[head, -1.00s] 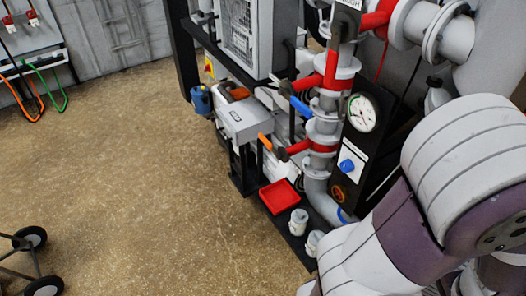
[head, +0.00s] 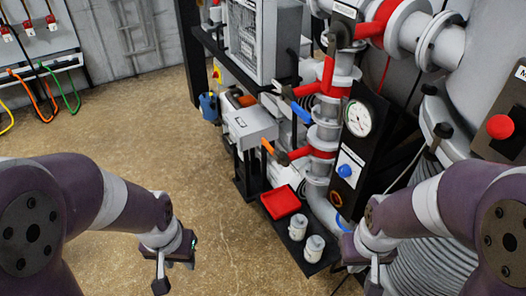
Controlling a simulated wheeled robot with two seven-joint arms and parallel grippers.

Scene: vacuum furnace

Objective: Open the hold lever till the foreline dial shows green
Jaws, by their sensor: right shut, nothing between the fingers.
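The foreline dial (head: 358,118) is a round white gauge on a dark panel at right of centre; its reading is too small to tell. I cannot read which is the hold lever. My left gripper (head: 172,272) hangs over the floor at lower left, far from the levers; its jaw opening is unclear. My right gripper (head: 374,282) is low at the bottom edge, below the panel, shut and touching no lever.
A red tray (head: 280,203) and two pale canisters (head: 298,227) stand on a low dark shelf below the pipe. A grey pump unit (head: 250,125) is left of the levers. A red button (head: 500,127) is at far right. The floor at left is clear.

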